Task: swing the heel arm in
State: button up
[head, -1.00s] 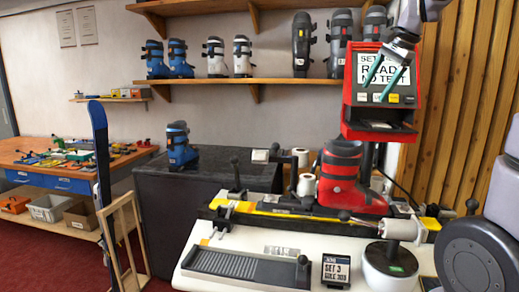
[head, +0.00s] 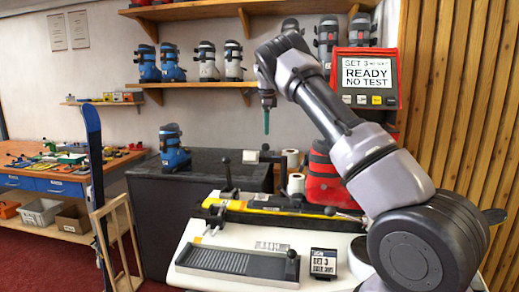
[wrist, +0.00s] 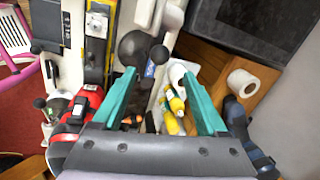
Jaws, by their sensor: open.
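My gripper (head: 266,130) points down above the bench, left of the red boot (head: 322,178). In the wrist view its two teal fingers (wrist: 159,76) are spread apart with nothing held. A black-knobbed lever beside a white pad (head: 250,157), which looks like the heel arm, stands at the back of the machine, below my gripper. In the wrist view a large black ball knob (wrist: 134,46) and a smaller one lie just beyond the fingertips, nearer the left finger. I cannot tell which knob belongs to the heel arm. My arm hides part of the boot and the machine's right side.
The display (head: 366,72) reads "READY NO TEST". A black cabinet (head: 200,205) is at the left. Shelves with boots are above. A blue ski (head: 95,160) stands farther left.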

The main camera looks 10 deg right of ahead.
aim_at(266, 147)
jog(key=f, duration=0.3)
jog(key=w+f, duration=0.1)
jog(key=f, duration=0.3)
jog(key=w+f, duration=0.1)
jog(key=f, duration=0.2)
jog(key=shift+d+f, duration=0.15)
jog(key=shift+f, duration=0.05)
grip_shut()
dwell(1.1)
